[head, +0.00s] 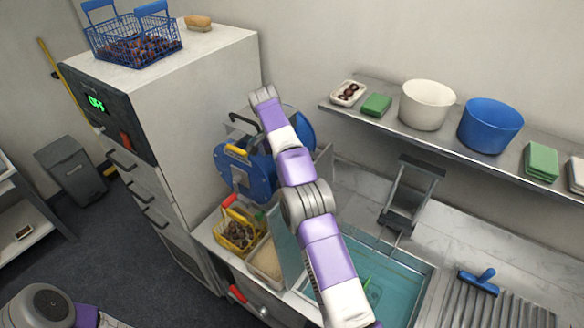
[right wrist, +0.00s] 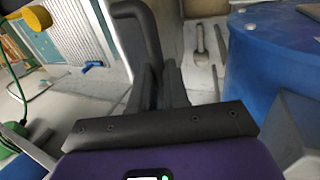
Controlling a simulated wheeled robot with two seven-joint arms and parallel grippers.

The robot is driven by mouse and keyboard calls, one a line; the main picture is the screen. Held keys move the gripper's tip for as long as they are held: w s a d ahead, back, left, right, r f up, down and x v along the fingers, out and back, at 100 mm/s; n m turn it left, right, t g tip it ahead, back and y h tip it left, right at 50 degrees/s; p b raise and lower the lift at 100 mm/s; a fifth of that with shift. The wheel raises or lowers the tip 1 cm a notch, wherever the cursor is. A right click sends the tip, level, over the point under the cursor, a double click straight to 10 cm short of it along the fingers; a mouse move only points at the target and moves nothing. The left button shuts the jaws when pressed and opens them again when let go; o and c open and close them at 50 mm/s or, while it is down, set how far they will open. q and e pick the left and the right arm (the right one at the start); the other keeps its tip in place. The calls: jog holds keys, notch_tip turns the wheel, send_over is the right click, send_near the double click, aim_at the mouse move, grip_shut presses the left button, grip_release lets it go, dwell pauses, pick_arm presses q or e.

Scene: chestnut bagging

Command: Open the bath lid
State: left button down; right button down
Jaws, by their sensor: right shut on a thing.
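My right arm reaches up from the bottom of the head view to a blue-drummed machine (head: 243,172) beside the tall cabinet. In the right wrist view my right gripper (right wrist: 163,78) is shut on a dark curved handle (right wrist: 134,14), with a blue drum (right wrist: 276,65) close on the right. A thin dark handle frame (head: 240,120) shows above the machine in the head view; the lid it belongs to is not clear. A basin of teal water (head: 397,284) lies open to the right of my arm. Only links of my left arm show at bottom left.
A yellow basket (head: 238,232) and a pale tray (head: 265,262) stand beside the machine. A wall shelf (head: 450,148) holds a white bucket (head: 427,106) and a blue bucket (head: 490,125). The tall cabinet (head: 200,85) bounds the left side; a blue wire basket (head: 135,48) sits on top.

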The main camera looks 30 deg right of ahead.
jog(key=c, duration=1.5)
grip_release()
jog(key=shift+w+a+f, duration=0.35)
jog(key=o, duration=0.4)
jog(key=shift+w+a+f, duration=0.1)
jog(key=shift+w+f, duration=0.05)
jog(key=shift+w, duration=0.35)
pick_arm(q)
jog(key=shift+w+f, duration=0.1)
jog(key=shift+w, duration=0.15)
pick_arm(e)
jog(key=shift+s, duration=0.15)
pick_arm(q)
jog(key=shift+a, duration=0.1)
pick_arm(e)
jog(key=shift+d+r, duration=0.2)
